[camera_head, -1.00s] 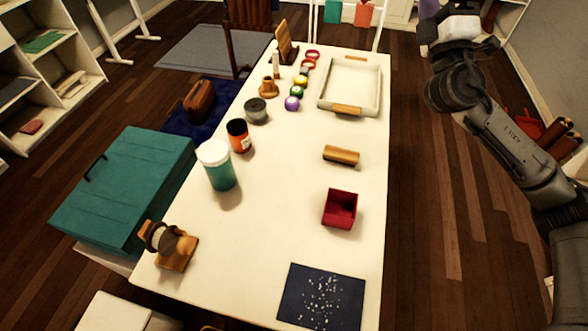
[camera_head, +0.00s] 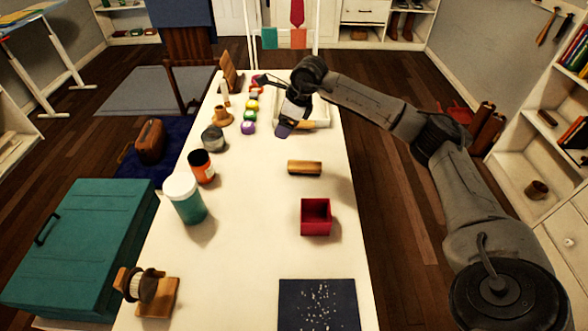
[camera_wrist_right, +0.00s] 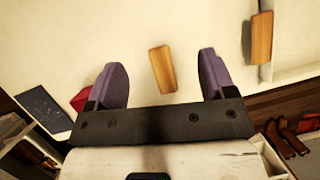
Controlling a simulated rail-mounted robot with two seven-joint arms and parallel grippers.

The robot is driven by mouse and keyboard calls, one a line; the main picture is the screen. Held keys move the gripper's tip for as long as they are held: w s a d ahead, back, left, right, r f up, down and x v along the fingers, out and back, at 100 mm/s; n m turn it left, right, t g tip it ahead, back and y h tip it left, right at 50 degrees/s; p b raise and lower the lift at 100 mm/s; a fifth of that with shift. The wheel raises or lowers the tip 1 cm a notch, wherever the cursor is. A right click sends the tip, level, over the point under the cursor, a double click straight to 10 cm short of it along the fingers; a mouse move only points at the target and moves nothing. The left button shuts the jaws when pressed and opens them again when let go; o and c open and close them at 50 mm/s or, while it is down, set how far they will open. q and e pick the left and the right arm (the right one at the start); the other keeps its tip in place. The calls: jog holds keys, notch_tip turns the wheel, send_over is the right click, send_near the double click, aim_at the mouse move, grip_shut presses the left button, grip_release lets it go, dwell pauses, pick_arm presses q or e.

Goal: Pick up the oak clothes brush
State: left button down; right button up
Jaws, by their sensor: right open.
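The oak clothes brush (camera_head: 305,167) is a small wooden block lying on the white table, between the tray and a red box. In the right wrist view the brush (camera_wrist_right: 161,69) shows between the two purple fingers, tilted slightly, with table around it. My right gripper (camera_head: 285,130) is open and empty, pointing down over the table in front of the tray, to the left of and beyond the brush in the head view. The open fingers (camera_wrist_right: 162,62) do not appear to touch the brush. My left gripper is not in view.
The red box (camera_head: 316,217) and a dark speckled mat (camera_head: 318,305) lie nearer. The tray (camera_head: 321,112) is behind, partly hidden by my arm. A teal jar (camera_head: 186,200), an orange-black jar (camera_head: 201,167) and coloured rolls line the left. Table around the brush is clear.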

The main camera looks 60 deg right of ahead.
jog(key=s+d+f+g+h, duration=0.1)
jog(key=s+d+g, duration=0.1)
jog(key=s+g, duration=0.3)
jog(key=n+b, duration=0.1)
jog(key=b, duration=0.2)
send_over(306, 164)
jog(key=shift+t, duration=0.3)
notch_tip(306, 164, down, 9)
jog(key=shift+s+a+r, duration=0.1)
jog(key=shift+a, duration=0.05)
jog(key=shift+f+b, duration=0.8)
jog(key=shift+f, duration=1.9)
jog(key=c, duration=1)
jog(key=shift+r, duration=0.1)
